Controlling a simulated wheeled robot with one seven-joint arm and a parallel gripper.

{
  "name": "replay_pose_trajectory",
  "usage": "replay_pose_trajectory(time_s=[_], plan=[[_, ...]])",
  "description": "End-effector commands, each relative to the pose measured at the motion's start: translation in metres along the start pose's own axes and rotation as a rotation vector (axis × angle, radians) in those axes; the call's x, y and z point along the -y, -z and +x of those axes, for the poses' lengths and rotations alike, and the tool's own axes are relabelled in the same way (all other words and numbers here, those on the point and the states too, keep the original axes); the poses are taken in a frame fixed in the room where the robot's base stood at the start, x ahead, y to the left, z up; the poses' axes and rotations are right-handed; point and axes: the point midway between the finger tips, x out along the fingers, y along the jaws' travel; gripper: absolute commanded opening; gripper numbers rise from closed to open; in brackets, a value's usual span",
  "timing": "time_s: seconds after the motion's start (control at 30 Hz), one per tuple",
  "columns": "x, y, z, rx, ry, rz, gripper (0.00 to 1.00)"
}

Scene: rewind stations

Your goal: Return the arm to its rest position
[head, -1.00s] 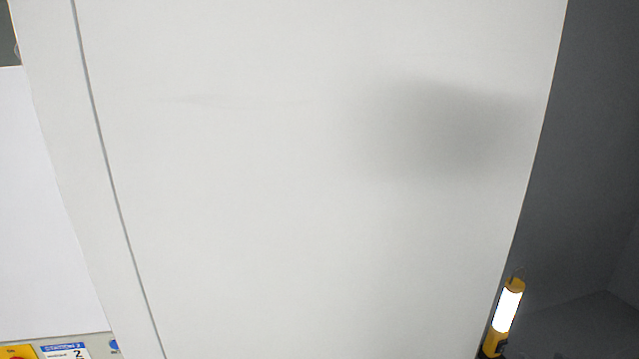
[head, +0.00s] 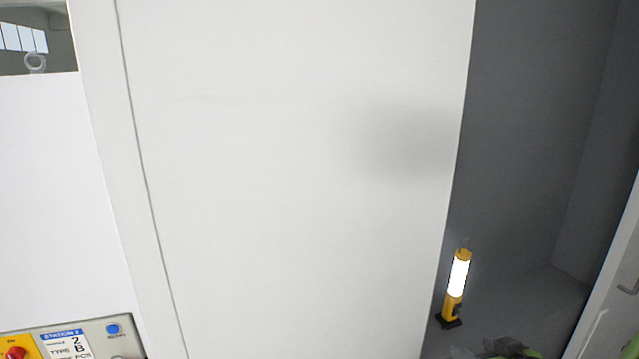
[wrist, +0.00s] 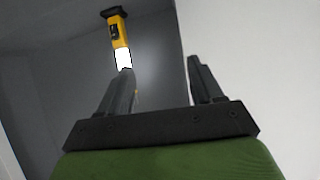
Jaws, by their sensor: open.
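My gripper (wrist: 160,85) shows in the wrist view with its two dark fingers apart and nothing between them. In the head view only a dark and green part of my arm shows at the bottom right edge; the fingers cannot be made out there. A yellow work lamp (head: 453,300) with a lit white tube stands upright on a dark foot inside the grey recess. It also shows in the wrist view (wrist: 120,32), upside down, beyond the left finger. I cannot tell how far the fingers are from it.
A large white panel (head: 290,190) fills the middle of the head view, left of the grey recess (head: 525,130). A control panel (head: 70,340) with a red knob, a blue button and a station label is at the bottom left. A white door (head: 612,290) with a handle is at the right.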

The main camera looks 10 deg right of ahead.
Motion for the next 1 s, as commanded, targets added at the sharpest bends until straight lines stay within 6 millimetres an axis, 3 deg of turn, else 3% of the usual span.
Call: replay_pose_trajectory(time_s=[0.17,0.33,0.47,0.53,0.6,0.73,0.83,1.0], plan=[[0.064,0.012,0.002,0.118,0.106,-0.063,0.66],[0.14,0.013,-0.016,0.287,0.18,-0.13,0.66],[0.201,0.004,-0.06,0.434,0.176,-0.175,0.66],[0.225,-0.005,-0.094,0.496,0.141,-0.174,0.66],[0.237,-0.016,-0.126,0.531,0.099,-0.147,0.66],[0.241,-0.031,-0.164,0.558,0.044,-0.078,0.66],[0.24,-0.037,-0.174,0.567,0.027,-0.049,0.66],[0.239,-0.037,-0.174,0.568,0.025,-0.045,0.66]])
